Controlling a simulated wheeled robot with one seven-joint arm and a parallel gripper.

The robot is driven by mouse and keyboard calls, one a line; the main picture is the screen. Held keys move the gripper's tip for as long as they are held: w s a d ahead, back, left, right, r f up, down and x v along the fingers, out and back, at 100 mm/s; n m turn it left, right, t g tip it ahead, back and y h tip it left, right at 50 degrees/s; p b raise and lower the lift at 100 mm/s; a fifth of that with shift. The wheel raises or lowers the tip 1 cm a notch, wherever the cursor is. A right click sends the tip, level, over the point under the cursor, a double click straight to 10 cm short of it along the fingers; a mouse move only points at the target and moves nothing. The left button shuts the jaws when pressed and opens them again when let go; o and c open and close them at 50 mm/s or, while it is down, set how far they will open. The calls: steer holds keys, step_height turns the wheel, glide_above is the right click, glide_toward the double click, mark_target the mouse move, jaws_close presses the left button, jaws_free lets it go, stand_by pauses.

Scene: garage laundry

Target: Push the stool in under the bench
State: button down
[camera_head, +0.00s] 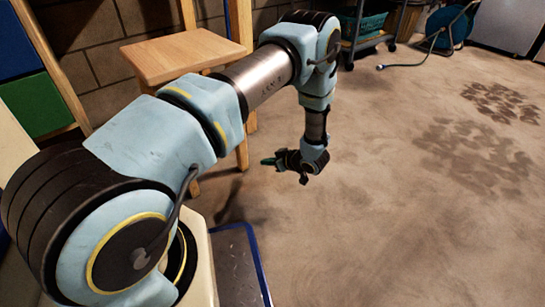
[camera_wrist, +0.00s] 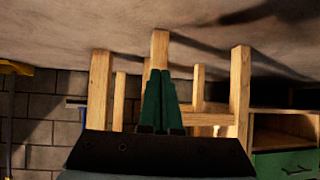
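The wooden stool (camera_head: 180,55) has a pale square seat and stands left of centre in the head view, partly hidden by my arm. In the wrist view, which looks upside down, a stool leg (camera_wrist: 160,48) shows straight beyond my fingertips. My gripper (camera_head: 269,161) is low over the floor, right of the stool, with its green fingers pointing left toward it. In the wrist view my gripper (camera_wrist: 160,72) has its fingers together with nothing between them. I cannot tell whether they touch the leg. Wooden framing with a green drawer (camera_wrist: 285,165), possibly the bench, shows at the wrist view's right.
Blue and green drawer fronts (camera_head: 37,104) stand at the left before a brick wall. A cart (camera_head: 365,30) stands at the back. A hose (camera_head: 415,63) lies near it. The floor to the right is open, with dark patches.

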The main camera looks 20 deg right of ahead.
mark_target(243, 147)
steer(key=w+a, duration=0.1)
steer(key=w, duration=0.1)
steer(key=w+a+b, duration=0.1)
steer(key=w+a, duration=0.2)
steer(key=w, duration=0.2)
steer(key=shift+a+b, duration=0.15)
steer(key=shift+b, duration=0.25)
steer(key=shift+w+a, duration=0.5)
steer(key=shift+w, duration=0.25)
steer(key=shift+a, duration=0.15)
steer(key=shift+w+a, duration=0.5)
steer(key=shift+w, duration=0.2)
steer(key=shift+w+a, duration=1.45)
steer(key=shift+w, duration=0.9)
steer(key=shift+s+d+p, duration=0.25)
steer(key=shift+s+d, duration=0.45)
steer(key=shift+s, duration=0.3)
steer(key=shift+s+d+p, duration=0.25)
steer(key=shift+s+d, duration=0.5)
steer(key=shift+s, duration=0.3)
steer(key=shift+s+d+p, duration=0.25)
steer(key=shift+s+d, duration=0.45)
steer(key=shift+s, duration=0.3)
steer(key=shift+s+d, duration=0.25)
steer(key=shift+s, duration=0.2)
